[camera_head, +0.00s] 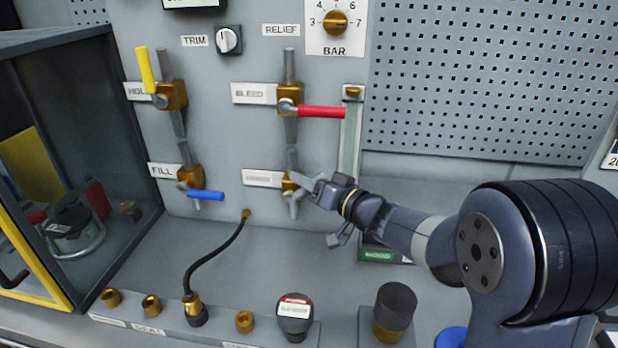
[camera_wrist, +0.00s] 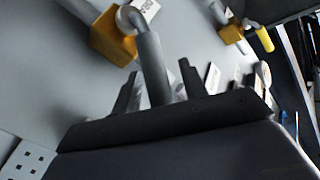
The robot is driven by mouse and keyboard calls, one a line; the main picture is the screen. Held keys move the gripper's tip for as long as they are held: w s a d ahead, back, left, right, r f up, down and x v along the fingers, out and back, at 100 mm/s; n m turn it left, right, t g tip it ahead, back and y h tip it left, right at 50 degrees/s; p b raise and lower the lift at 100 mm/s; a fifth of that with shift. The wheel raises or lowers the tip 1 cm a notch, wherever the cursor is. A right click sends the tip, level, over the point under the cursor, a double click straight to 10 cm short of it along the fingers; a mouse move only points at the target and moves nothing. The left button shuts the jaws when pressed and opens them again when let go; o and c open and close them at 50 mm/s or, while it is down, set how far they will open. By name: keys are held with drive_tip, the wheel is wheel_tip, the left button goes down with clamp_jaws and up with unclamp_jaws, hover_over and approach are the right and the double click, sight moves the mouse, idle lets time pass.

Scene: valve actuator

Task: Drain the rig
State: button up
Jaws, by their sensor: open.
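The lower right brass valve (camera_head: 289,187) is on the grey panel, below the bleed valve; its label (camera_head: 262,178) is too blurred to read. My gripper (camera_head: 318,208) is at this valve from the right and partly hides it. In the wrist view, the valve's brass body (camera_wrist: 112,38) is beyond my gripper (camera_wrist: 160,85). A grey lever (camera_wrist: 152,65) runs from it into the space between the open fingers. I cannot tell whether they touch it. The bleed valve (camera_head: 288,106) has a red lever (camera_head: 320,112) pointing right.
The hold valve (camera_head: 173,95) has an upright yellow lever (camera_head: 146,70); the fill valve (camera_head: 191,177) has a blue lever (camera_head: 206,195) pointing right. A black hose (camera_head: 210,255) rises from the front block. A dark cabinet (camera_head: 110,110) stands left.

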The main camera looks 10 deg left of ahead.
drive_tip(key=shift+c, duration=0.2)
clamp_jaws()
idle(0.3)
